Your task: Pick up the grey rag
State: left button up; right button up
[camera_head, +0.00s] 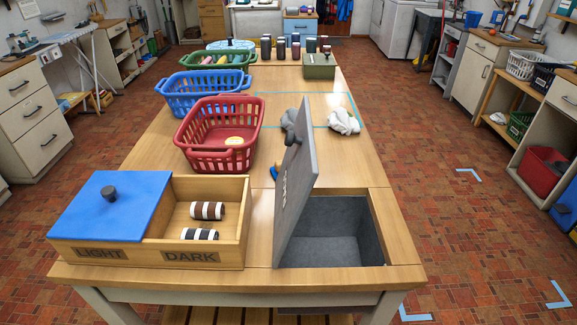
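Neither of my grippers is in view.
An upright, tilted grey lid (297,190) stands over an open, empty-looking grey tub (335,235) in the table's front right. A red basket (218,135), blue basket (203,94) and a wooden LIGHT/DARK box (165,222) occupy the left. A green box (318,66) stands farther back.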

aim_at(287, 120)
jog(key=z, duration=0.3)
jog(key=l+z, duration=0.25)
jog(key=z, duration=0.15)
jog(key=l+z, duration=0.2)
jog(key=z, duration=0.2)
jog(key=i+l+z, duration=0.15)
jog(key=l, duration=0.2)
jog(key=i+l+z, duration=0.15)
jog(key=l, duration=0.2)
jog(key=i+l+z, duration=0.15)
jog(key=i+l+u, duration=0.1)
jog(key=i+l, duration=0.9)
jog(key=i+j+u, duration=0.1)
jog(key=i+u, duration=0.6)
jog(key=u, duration=0.2)
jog(key=i+l+u, duration=0.15)
jog(key=i+u, duration=0.7)
jog(key=i+l+u, duration=0.15)
jog(key=u, duration=0.25)
jog(key=i+l+u, duration=0.2)
jog(key=u, duration=0.2)
jog(key=i+l+u, duration=0.2)
jog(key=u, duration=0.2)
jog(key=i+l+u, duration=0.2)
jog(key=u, duration=0.2)
jog(key=i+l+u, duration=0.15)
jog(key=l+u, duration=0.25)
